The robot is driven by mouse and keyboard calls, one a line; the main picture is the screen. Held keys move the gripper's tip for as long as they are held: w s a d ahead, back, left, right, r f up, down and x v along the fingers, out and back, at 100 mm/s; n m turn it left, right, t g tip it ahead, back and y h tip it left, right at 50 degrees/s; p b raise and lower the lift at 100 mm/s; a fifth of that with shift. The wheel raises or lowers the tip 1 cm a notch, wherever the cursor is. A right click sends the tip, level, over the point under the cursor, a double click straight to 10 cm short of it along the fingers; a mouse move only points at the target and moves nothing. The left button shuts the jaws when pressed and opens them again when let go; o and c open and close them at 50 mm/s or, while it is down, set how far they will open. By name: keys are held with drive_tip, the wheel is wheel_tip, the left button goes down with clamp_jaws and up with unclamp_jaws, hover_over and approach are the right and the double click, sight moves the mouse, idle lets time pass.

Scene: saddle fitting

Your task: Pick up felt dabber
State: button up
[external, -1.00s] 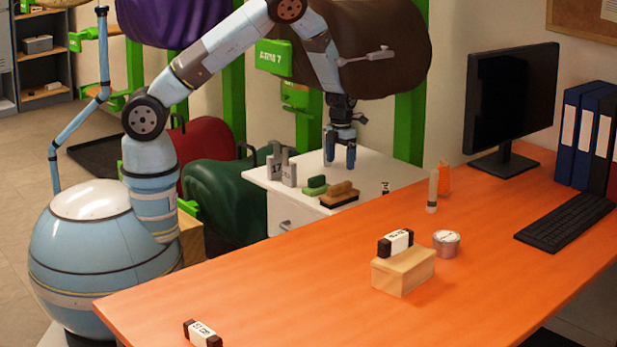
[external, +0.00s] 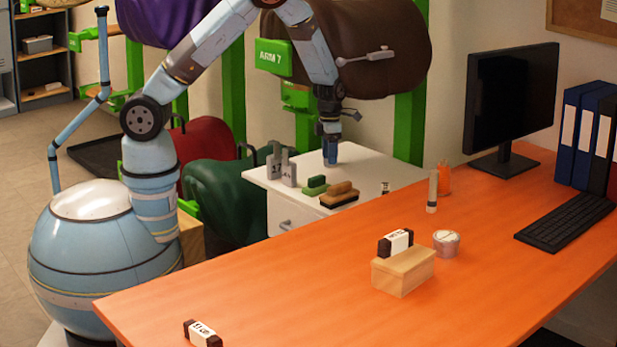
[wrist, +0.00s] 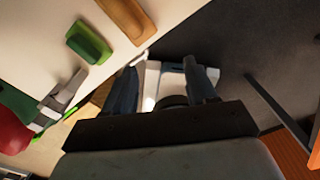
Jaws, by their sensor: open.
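No object is plainly marked as the felt dabber. A pale upright stick-like cylinder (external: 432,191) stands on the orange desk. A green block (external: 315,187) and a wooden-handled brush (external: 340,195) lie on the white cabinet top; the green block (wrist: 88,42) and the brush (wrist: 127,15) also show at the top of the wrist view. My gripper (external: 330,155) hangs above the back of the cabinet, behind the green block and brush. In the wrist view my gripper (wrist: 162,75) has its fingers apart, with no object clearly held.
Grey upright pieces (external: 280,165) stand at the cabinet's left. On the desk are an orange bottle (external: 444,178), a round tin (external: 446,243), a wooden box (external: 403,270) with a labelled bar (external: 395,242) on top, a monitor (external: 510,100) and a keyboard (external: 566,218). The desk's front left is mostly clear.

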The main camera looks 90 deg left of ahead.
drive_tip(key=s+d+m, duration=0.2)
drive_tip(key=d+m, duration=0.2)
drive_tip(key=m, duration=0.1)
drive_tip(key=t, duration=0.4)
approach(422, 186)
drive_tip(key=shift+m, duration=0.3)
drive_tip(key=shift+a+x, duration=0.15)
drive_tip(key=shift+x, duration=1.6)
drive_tip(key=shift+a+x, duration=0.2)
drive_tip(key=shift+x, duration=1.55)
drive_tip(key=shift+a+x, duration=0.15)
drive_tip(key=shift+x, duration=1.6)
clamp_jaws()
